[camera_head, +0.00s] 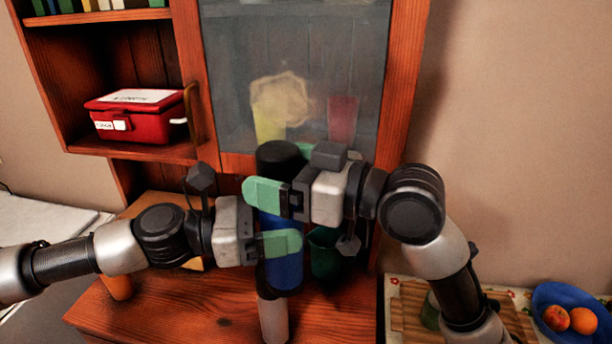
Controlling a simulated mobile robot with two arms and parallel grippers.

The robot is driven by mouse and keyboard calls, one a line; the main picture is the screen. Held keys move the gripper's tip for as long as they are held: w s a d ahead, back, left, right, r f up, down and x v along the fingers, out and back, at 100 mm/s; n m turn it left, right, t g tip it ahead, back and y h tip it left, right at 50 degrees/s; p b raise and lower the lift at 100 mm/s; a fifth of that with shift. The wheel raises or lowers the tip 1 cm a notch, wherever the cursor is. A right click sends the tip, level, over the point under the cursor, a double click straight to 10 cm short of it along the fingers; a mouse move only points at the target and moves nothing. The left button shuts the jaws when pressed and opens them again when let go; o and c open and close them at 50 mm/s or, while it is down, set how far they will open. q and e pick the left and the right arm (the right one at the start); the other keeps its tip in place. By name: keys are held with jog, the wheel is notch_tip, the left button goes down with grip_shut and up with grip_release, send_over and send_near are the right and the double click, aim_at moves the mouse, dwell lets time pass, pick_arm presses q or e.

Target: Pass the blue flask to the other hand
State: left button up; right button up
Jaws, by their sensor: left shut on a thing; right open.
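The blue flask (285,275) is upright in front of the cabinet, with a dark cap (280,158) on top. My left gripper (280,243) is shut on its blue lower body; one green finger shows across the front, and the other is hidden. My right gripper (276,178) is above the left one, reaching in from the right. It is open, with one green finger in front of the flask's upper part and a bit of green showing behind it. I cannot tell whether these fingers touch the flask.
A dark green cup (324,255) stands just right of the flask. A pale cylinder (273,320) shows below it. An orange cup (118,287) stands at the left. A red box (138,118) is on the shelf. A blue bowl of fruit (590,328) is at lower right.

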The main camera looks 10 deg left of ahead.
pick_arm(q)
jog(key=shift+r, duration=0.1)
pick_arm(e)
jog(key=shift+a, duration=0.25)
jog(key=c, duration=1.2)
pick_arm(q)
jog(key=o, duration=1.3)
pick_arm(e)
jog(key=shift+c, duration=0.6)
